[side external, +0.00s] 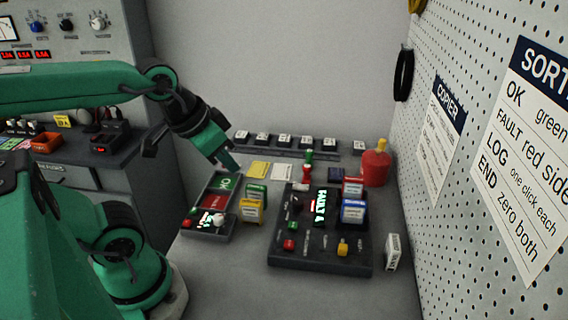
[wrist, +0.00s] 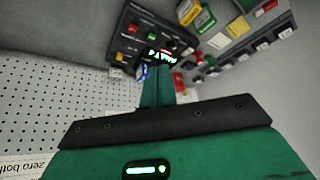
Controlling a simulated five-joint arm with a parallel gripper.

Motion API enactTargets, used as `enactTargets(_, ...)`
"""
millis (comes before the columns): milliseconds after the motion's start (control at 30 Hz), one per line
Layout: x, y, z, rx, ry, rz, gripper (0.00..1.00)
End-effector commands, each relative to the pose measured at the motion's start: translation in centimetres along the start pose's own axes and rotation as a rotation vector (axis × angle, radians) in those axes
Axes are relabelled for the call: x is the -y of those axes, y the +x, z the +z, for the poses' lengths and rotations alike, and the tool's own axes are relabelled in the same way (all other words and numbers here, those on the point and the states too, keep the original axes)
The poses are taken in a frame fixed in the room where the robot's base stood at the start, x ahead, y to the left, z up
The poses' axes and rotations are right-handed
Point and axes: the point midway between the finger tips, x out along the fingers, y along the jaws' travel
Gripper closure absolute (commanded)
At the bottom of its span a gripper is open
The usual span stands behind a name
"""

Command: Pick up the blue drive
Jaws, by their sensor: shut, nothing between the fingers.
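The blue drive (side external: 354,212) stands upright in the dark copier panel, on its right side in the side view, with a red drive (side external: 352,187) just behind it. In the wrist view the blue drive (wrist: 142,73) shows small, beside the lit display and partly hidden by my finger. My gripper (side external: 234,166) is shut and empty, above the bench to the left of the panel and well apart from the blue drive. It also shows in the wrist view (wrist: 158,86), pointing toward the panel.
The copier panel (side external: 318,262) carries knobs and a FAULT display. A green drive (side external: 256,193) and a yellow drive (side external: 251,211) stand by a sorting tray (side external: 208,232). A white drive (side external: 392,252) stands at right, near the pegboard (side external: 440,190). A red canister (side external: 375,168) stands behind.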

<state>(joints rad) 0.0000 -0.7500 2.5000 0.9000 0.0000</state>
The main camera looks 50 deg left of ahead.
Motion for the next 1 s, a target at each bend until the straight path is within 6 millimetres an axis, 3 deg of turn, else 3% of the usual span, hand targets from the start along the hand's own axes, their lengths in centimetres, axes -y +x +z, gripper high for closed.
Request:
enactTargets(67, 0.0, 0.0, 0.0, 0.000, 0.000, 0.000, 0.96)
enactTargets(433, 0.0, 0.0, 0.0, 0.000, 0.000, 0.000, 0.24)
enactTargets(767, 0.0, 0.0, -0.1, 0.001, -0.002, 0.000, 0.24)
enactTargets(1000, -0.3, 0.2, -1.3, 0.027, -0.039, 0.004, 0.24)
